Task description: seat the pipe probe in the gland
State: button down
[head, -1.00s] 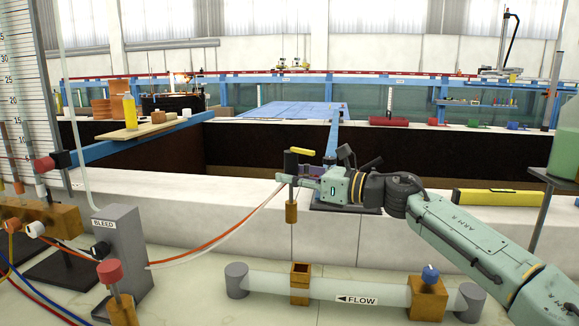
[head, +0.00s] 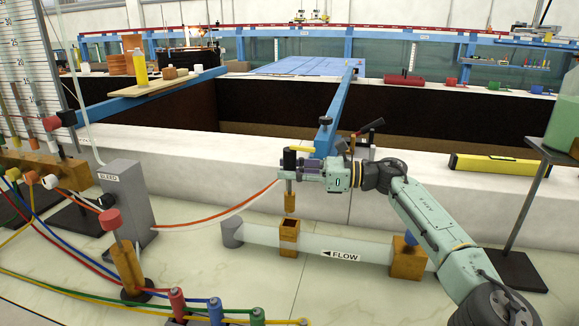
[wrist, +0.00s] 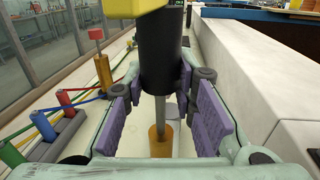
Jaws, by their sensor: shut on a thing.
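The pipe probe has a black grip (head: 290,160) with a yellow top (head: 301,149), a thin steel stem and a brass lower part (head: 290,202). My gripper (head: 291,171) is shut on the black grip, which also shows between the purple pads in the wrist view (wrist: 160,62). The probe hangs upright. The gland (head: 289,236) is a square brass block with a dark open top on the clear pipe (head: 262,236). The brass part is just above the gland opening and looks in line with it. Whether they touch cannot be told. The wrist view hides the gland behind the probe.
The grey BLEED block (head: 122,205) and a red-topped brass post (head: 125,262) stand left. An orange-and-white hose runs from the block towards the probe. A blue-knobbed brass valve (head: 407,258) is at the pipe's right. A white ledge (head: 400,195) lies behind.

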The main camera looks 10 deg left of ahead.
aim_at(291, 193)
jog(key=shift+f, duration=1.55)
jog(key=shift+f+b, duration=1.7)
jog(key=shift+b, duration=0.2)
jog(key=c, duration=1.2)
grip_release()
jog(key=shift+c, duration=0.2)
jog(key=w+d, duration=0.1)
jog(key=d, duration=1.1)
jog(key=shift+w, duration=0.25)
